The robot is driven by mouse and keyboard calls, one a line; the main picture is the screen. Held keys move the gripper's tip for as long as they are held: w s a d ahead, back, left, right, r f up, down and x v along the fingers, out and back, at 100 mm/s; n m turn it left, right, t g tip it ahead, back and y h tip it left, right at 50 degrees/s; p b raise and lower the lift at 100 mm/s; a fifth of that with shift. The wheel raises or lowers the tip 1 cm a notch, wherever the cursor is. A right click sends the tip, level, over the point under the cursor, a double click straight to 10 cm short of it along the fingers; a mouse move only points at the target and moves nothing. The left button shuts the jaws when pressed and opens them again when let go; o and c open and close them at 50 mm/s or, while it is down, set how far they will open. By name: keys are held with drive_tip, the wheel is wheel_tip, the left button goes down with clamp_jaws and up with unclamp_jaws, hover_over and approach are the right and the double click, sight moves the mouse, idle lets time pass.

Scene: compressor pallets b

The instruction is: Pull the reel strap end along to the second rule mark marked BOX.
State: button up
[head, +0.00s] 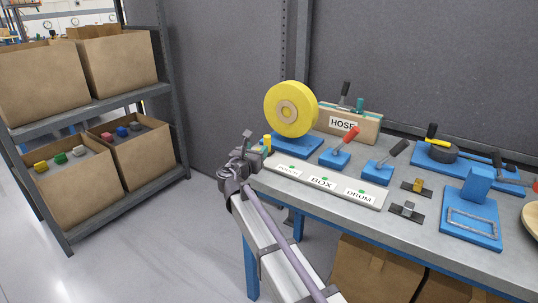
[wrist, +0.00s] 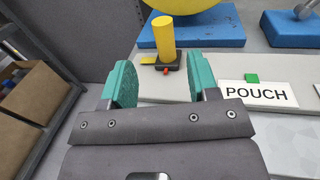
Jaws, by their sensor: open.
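The yellow reel (head: 291,109) stands upright on a blue base (head: 297,143) at the table's left end. The pale rule (head: 340,190) lies in front, with POUCH, BOX (head: 322,183) and DRUM labels and small green marks. An upright yellow post (wrist: 164,38) on a dark block, with a flat yellow piece (wrist: 148,60) at its left, appears to be the strap end; the strap itself is hard to make out. My gripper (wrist: 163,82) is open and empty, its teal fingers on either side of and short of the block. It also shows at the rule's left end (head: 262,149).
Blue-based levers (head: 340,150) and a blue fixture (head: 473,210) lie to the right. A shelf (head: 120,108) with cardboard boxes stands at the left, with open floor between.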

sight(269, 136)
drive_tip(key=shift+w+d+r, duration=0.1)
drive_tip(key=shift+r, duration=0.1)
drive_tip(key=x, duration=1)
drive_tip(key=shift+w+d, duration=0.25)
clamp_jaws()
